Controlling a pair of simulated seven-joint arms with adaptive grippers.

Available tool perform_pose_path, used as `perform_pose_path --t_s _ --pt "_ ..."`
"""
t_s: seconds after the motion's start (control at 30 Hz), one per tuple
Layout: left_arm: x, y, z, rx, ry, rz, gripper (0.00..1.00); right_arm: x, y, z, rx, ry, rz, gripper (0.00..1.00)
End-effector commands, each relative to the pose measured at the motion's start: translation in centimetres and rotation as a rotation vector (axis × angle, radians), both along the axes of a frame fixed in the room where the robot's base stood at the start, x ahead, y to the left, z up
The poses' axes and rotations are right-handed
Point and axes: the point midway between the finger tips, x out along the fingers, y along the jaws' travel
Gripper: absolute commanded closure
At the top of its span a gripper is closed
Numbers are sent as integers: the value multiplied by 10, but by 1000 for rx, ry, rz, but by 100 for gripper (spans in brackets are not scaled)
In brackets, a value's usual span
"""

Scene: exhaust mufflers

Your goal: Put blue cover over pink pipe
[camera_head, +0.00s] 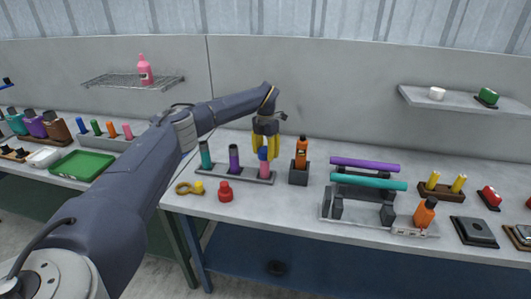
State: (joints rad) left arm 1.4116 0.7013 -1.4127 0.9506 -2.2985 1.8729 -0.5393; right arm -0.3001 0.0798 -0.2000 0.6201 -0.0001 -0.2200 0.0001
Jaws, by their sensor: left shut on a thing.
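The pink pipe (264,169) stands upright at the right end of a grey rack (223,177) on the table. My left gripper (264,153) is directly above it, with its yellow fingers pointing down and shut on the small blue cover (263,154). The cover appears at the top of the pink pipe. I cannot tell whether it is around the pipe or just resting on it. The fingers partly hide the cover. My right gripper is not in view.
A teal pipe (206,155) and a purple pipe (234,158) stand in the same rack. An orange bottle (301,153) in a dark holder is close on the right. A red cap (225,191) and a yellow cap (198,187) are in front. Long tubes (368,181) lie on a stand farther right.

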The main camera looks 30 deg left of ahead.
Motion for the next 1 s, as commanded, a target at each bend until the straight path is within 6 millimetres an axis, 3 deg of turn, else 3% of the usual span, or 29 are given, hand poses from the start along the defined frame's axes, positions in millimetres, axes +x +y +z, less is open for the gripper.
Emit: perform_pose_path --t_s 0.23,0.27,0.47,0.77,1.0 --pt "-1 0 -1 0 2 -1 68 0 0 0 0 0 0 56" --pt "-1 0 -2 0 2 -1 50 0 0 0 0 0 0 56" --pt "0 0 -1 0 2 -1 27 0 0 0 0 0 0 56" --pt "0 0 2 0 0 -1 26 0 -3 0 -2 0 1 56" --pt "1 0 31 1 -3 -1 26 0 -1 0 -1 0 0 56"
